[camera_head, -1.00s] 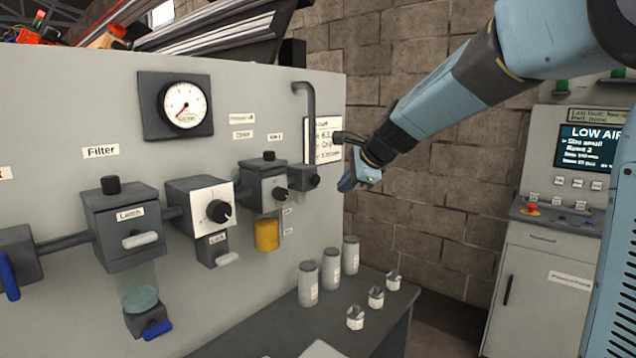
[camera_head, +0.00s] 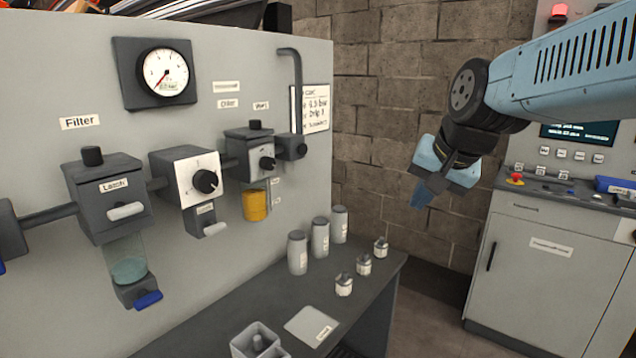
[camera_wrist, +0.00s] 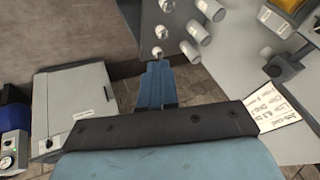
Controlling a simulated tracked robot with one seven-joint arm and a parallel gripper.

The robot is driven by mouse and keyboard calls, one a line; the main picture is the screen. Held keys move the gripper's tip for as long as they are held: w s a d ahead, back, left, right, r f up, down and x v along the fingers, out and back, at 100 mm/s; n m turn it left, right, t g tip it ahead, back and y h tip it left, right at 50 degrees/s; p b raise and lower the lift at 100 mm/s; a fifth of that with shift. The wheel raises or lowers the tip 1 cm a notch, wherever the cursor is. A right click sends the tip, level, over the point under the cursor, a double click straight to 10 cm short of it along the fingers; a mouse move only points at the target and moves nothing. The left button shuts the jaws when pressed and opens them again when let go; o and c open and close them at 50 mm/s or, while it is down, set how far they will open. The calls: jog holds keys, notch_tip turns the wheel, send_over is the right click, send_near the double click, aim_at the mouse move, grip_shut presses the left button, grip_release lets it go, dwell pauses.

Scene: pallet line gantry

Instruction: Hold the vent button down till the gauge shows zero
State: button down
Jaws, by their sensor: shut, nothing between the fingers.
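The round white gauge (camera_head: 163,72) sits in a dark square plate on the grey panel. Its red needle points to the lower left; the small green readout below is too small to read surely. A small label that seems to read Vent (camera_head: 260,105) is right of the gauge. Below it, a dark block with a round black button (camera_head: 301,150) sits under a bent pipe. My gripper (camera_head: 420,196) is shut and empty, well right of this block, in front of the brick wall, touching nothing. Its closed blue fingers also show in the wrist view (camera_wrist: 153,85).
Several grey canisters (camera_head: 320,237) and small jars (camera_head: 364,264) stand on the bench below. A control cabinet (camera_head: 535,265) stands right. Air around my gripper is clear.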

jog(key=s+d+f+n+h, duration=0.1)
jog(key=s+d+f+n, duration=0.1)
jog(key=s, duration=0.3)
jog(key=s+d+f+n+h, duration=0.1)
jog(key=s+d+f+n, duration=0.1)
jog(key=s, duration=0.3)
jog(key=shift+d+n, duration=0.3)
jog(key=shift+d, duration=0.5)
dwell(0.7)
